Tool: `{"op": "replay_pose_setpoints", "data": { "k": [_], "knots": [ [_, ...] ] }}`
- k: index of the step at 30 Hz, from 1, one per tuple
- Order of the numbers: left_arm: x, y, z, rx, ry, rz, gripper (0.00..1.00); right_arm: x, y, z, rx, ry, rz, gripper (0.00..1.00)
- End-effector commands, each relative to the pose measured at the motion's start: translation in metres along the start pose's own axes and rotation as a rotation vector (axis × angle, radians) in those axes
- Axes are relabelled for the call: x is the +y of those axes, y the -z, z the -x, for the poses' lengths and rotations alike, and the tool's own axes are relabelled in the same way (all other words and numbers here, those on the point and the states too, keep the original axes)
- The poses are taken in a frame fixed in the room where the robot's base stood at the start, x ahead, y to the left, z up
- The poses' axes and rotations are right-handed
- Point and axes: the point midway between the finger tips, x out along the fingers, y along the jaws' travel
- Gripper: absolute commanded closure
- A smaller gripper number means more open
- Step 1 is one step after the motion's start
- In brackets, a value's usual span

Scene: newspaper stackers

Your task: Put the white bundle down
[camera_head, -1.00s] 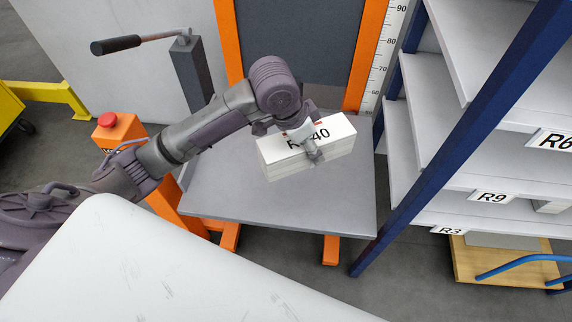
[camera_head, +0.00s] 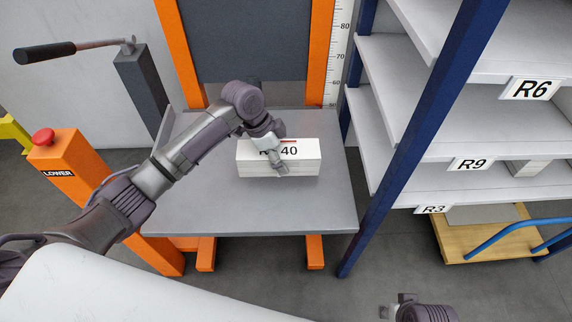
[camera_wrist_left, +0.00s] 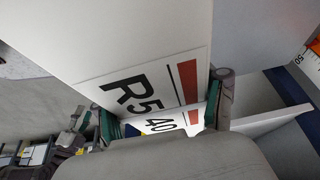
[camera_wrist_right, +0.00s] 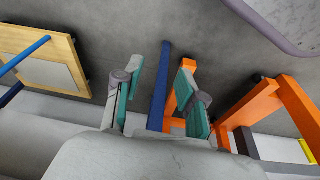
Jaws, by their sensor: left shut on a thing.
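The white bundle (camera_head: 302,165) is a stack of white sheets with a printed label and a red stripe. It also shows large in the left wrist view (camera_wrist_left: 150,35). The bundle is level over the grey platform (camera_head: 240,213) of the orange-framed lift. I cannot tell whether its underside touches the platform. My fingers hide part of the label. My right gripper (camera_wrist_right: 162,75) is open and empty in the right wrist view, away from the bundle.
A blue-posted shelf rack (camera_head: 405,130) with labelled shelves stands right of the platform. An orange post with a red button (camera_head: 43,136) and a grey post with a lever (camera_head: 140,85) stand left. A wooden cart (camera_head: 480,238) is at right. The platform's front is clear.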

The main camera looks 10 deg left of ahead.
Motion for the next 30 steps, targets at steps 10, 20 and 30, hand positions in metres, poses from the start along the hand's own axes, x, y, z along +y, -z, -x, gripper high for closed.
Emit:
{"op": "replay_pose_setpoints", "data": {
  "k": [10, 20, 30],
  "knots": [
    [-0.042, -0.023, -0.016, 0.006, 0.005, -0.001, 0.99, 0.002, 0.007, 0.052, 0.028, -0.005, -0.003, 0.6],
    [-0.043, -0.035, -0.045, 0.004, 0.002, -0.001, 0.99, 0.003, 0.005, 0.078, 0.042, -0.007, -0.005, 0.6],
    [-0.044, -0.039, -0.053, 0.005, 0.005, -0.001, 0.99, 0.003, 0.004, 0.082, 0.042, -0.008, -0.005, 0.6]
  ]
}}
